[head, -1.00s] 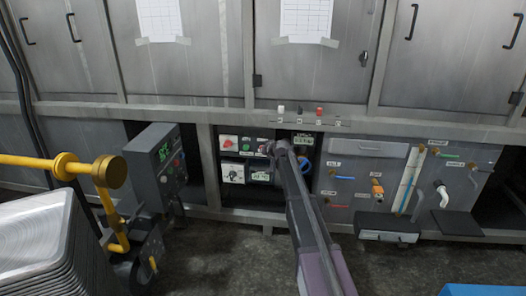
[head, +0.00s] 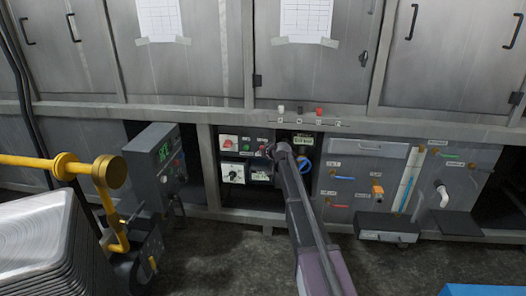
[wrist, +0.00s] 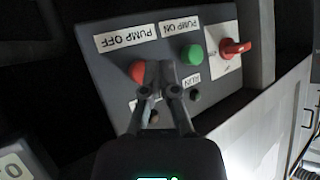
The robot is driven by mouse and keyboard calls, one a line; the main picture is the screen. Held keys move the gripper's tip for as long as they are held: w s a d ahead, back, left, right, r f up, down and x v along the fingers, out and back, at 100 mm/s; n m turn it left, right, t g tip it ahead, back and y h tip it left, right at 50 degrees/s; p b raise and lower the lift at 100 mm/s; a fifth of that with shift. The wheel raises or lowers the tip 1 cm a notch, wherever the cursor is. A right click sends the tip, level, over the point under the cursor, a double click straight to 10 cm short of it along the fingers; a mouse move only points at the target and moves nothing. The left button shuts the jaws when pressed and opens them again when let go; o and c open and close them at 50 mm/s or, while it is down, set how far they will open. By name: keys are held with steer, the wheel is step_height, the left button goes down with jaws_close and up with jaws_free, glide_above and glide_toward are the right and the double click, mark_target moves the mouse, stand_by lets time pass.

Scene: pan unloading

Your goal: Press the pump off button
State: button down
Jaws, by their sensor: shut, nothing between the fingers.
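The red pump off button (wrist: 138,72) sits on a grey control panel beside the "PUMP OFF" label (wrist: 122,40), which appears upside down in the wrist view. The green pump on button (wrist: 192,54) is to its right, by the "PUMP ON" label (wrist: 179,25). My gripper (wrist: 161,72) is shut and empty. Its fingertips overlap the right edge of the red button in the picture; I cannot tell whether they touch it. In the head view my gripper (head: 270,149) is at the right part of the panel and hides some of it.
A red rotary switch (wrist: 235,47) is on the panel's right in the wrist view. A white-plated dial (head: 233,173) is below in the head view. A grey control box (head: 155,160), a yellow pipe (head: 40,163) and stacked trays (head: 40,240) stand left.

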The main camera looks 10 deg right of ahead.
steer(key=shift+s, duration=0.1)
steer(key=shift+s+a, duration=0.25)
steer(key=shift+s, duration=0.5)
steer(key=shift+s+a, duration=0.3)
steer(key=shift+s, duration=0.5)
steer(key=shift+s+a, duration=0.25)
steer(key=shift+s, duration=0.5)
steer(key=s+f+g+h+p, duration=0.15)
steer(key=s+g, duration=0.25)
steer(key=s, duration=1.1)
steer(key=s+d+f+m+g+h+p, duration=0.1)
steer(key=s+g+p, duration=0.25)
steer(key=s, duration=1.05)
steer(key=s+f+g+h+p, duration=0.15)
steer(key=s+g, duration=0.25)
steer(key=s, duration=1.1)
step_height(320, 180, up, 38)
steer(key=p, duration=3.7)
steer(key=shift+w+r+p, duration=0.2)
steer(key=shift+w+p, duration=0.1)
steer(key=shift+p, duration=0.1)
